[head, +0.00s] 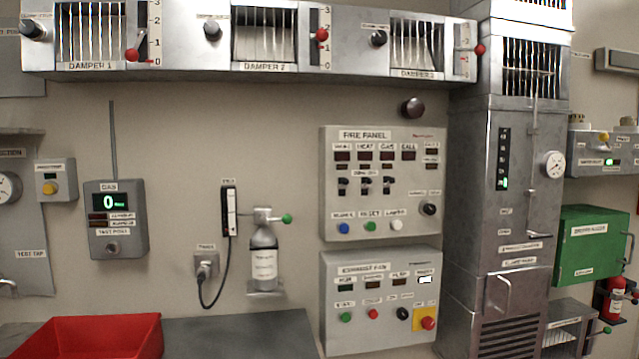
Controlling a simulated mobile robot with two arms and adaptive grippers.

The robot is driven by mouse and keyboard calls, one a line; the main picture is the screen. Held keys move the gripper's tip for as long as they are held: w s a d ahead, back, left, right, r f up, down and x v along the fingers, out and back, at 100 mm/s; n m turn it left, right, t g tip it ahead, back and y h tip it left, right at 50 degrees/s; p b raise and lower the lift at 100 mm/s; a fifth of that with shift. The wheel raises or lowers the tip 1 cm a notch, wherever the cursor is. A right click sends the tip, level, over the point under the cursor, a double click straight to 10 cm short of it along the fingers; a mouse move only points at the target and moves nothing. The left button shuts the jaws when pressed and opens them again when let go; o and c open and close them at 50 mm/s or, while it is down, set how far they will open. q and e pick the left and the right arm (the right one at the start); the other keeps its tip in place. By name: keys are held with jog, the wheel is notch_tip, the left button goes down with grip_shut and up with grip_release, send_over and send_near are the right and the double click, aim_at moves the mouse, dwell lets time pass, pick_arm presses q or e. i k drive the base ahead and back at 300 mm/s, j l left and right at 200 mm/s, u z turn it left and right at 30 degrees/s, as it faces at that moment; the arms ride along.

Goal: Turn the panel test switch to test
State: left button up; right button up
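The fire panel (330,222) is a grey box on the wall, right of the middle in the head view. A black rotary knob (429,209) sits at its lower right under a small label too blurred to read; I cannot tell which way it points. Several dark indicator windows line the top, with three black toggle switches (365,186) below them. Blue (344,228), green (370,226) and white (397,225) buttons sit along the bottom. Neither of my grippers is in view.
An exhaust fan panel (331,320) hangs just below. A tall metal cabinet (470,200) stands close on the right. Dampers with red-knobbed levers (321,34) run above. A gas cylinder (263,260) and a red tray (85,335) are left. The wall before the panel looks unobstructed.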

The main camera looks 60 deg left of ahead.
aim_at(430, 209)
jog(key=u, duration=1.65)
